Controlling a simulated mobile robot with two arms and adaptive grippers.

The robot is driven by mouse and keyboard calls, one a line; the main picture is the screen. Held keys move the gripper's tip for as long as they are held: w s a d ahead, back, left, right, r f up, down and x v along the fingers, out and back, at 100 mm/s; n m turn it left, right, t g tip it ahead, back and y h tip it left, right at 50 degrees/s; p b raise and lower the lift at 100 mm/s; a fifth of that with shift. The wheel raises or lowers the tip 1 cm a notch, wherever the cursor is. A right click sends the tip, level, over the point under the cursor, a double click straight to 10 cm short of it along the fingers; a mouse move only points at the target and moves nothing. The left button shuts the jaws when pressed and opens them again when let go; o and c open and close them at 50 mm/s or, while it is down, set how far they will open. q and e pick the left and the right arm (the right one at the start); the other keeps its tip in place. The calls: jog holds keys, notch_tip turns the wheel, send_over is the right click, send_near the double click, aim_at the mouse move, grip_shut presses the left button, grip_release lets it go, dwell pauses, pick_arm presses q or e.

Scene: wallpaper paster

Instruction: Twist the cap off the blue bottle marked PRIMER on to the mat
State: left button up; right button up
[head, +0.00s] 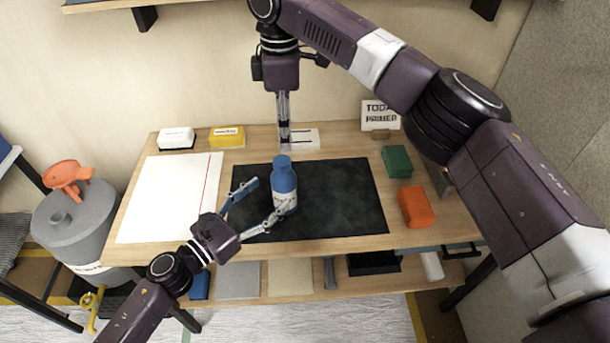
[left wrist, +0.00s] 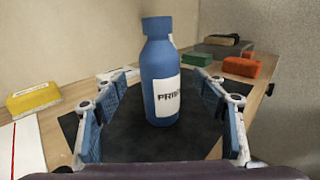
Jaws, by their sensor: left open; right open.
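The blue bottle marked PRIMER (head: 285,182) stands upright on the dark mat (head: 345,195), its blue cap (head: 283,161) on top. It also fills the middle of the left wrist view (left wrist: 163,75), label facing me. My left gripper (head: 264,198) is open and low over the mat, its fingers pointing at the bottle from the front left. One finger crosses in front of the label; I cannot tell whether it touches. My right gripper (head: 284,138) is open and points down behind the bottle near the table's back edge, seen nearly edge-on, with nothing in it.
A white sheet with a red line (head: 165,195) lies left of the mat. White (head: 177,138) and yellow (head: 228,136) blocks stand behind it. Green (head: 397,161) and orange (head: 416,206) blocks lie to the right. A sign (head: 381,114) reads TODAY PRIMER. The mat's right part is clear.

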aim_at(275, 188)
pick_arm(q)
jog(key=x, duration=0.6)
jog(key=shift+w+d+r, duration=0.2)
jog(key=shift+r, duration=0.05)
jog(key=shift+s+a, duration=0.1)
jog(key=shift+a, duration=0.05)
jog(key=c, duration=0.5)
grip_shut()
